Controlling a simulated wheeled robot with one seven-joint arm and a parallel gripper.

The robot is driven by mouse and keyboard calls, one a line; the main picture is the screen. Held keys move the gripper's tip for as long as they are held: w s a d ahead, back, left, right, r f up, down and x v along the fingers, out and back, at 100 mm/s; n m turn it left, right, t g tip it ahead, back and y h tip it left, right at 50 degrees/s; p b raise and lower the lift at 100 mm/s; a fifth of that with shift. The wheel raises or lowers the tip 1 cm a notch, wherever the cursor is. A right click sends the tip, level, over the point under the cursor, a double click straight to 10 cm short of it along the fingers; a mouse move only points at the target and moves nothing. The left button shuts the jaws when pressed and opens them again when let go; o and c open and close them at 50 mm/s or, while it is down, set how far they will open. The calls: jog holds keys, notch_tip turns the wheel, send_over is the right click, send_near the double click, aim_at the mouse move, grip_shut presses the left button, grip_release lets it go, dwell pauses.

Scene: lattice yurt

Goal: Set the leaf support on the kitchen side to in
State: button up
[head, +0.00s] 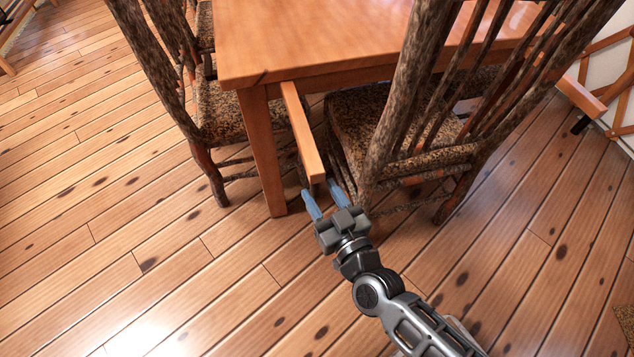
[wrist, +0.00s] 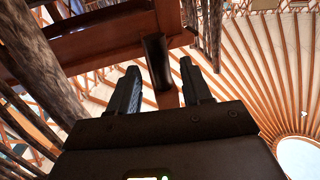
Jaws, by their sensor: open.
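A wooden leaf support (head: 304,135) sticks out from under the near edge of the table (head: 300,75), beside a table leg. My gripper (head: 318,187) is just below the support's outer end, its two blue fingers open. In the wrist view, looking up, a dark round peg (wrist: 157,62) hangs from the support and shows between the open fingers (wrist: 159,75). I cannot tell whether either finger touches it. In the head view this peg is hidden. A second leaf support (head: 582,96) sticks out at the right, with a dark peg (head: 580,125) under its end. No picture labels the kitchen side.
A bark-framed chair (head: 400,110) stands close to the right of the near support, its legs near my gripper. Another chair (head: 215,110) stands left of the table leg (head: 264,155). The plank floor (head: 130,260) at the front and left is clear.

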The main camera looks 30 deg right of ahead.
aim_at(318, 189)
jog(key=shift+w+d, duration=0.2)
jog(key=shift+w, duration=1.5)
grip_shut()
